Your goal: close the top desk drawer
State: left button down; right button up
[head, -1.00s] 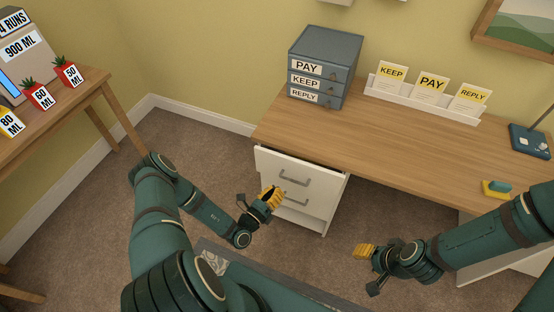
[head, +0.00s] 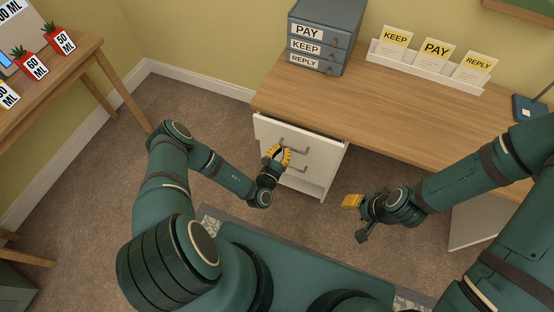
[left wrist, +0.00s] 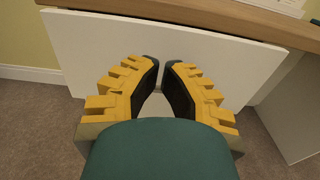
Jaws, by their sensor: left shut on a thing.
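The desk's white top drawer (head: 268,130) stands slightly out, with a dark gap under the desktop along its upper edge. Its grey handle (head: 297,149) shows partly beside my left gripper (head: 284,153). The gripper's yellow fingers are shut on this handle.
The wooden desktop (head: 400,125) carries a grey box of small drawers (head: 350,30) and a white card holder (head: 425,67). A side table (head: 60,75) with red labelled pots stands at the left. Carpet (head: 130,130) between is clear.

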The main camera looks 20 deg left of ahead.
aim_at(291, 133)
pick_arm(q)
jog(key=w, duration=0.6)
jog(key=shift+w+d+b, duration=0.1)
jog(key=shift+w+b, duration=0.3)
jog(key=w+b, duration=0.1)
jog(key=w, duration=0.3)
jog(key=shift+w+f, duration=0.1)
jog(key=shift+w, duration=0.1)
jog(key=shift+w+r, duration=0.25)
jog(key=shift+w, duration=0.05)
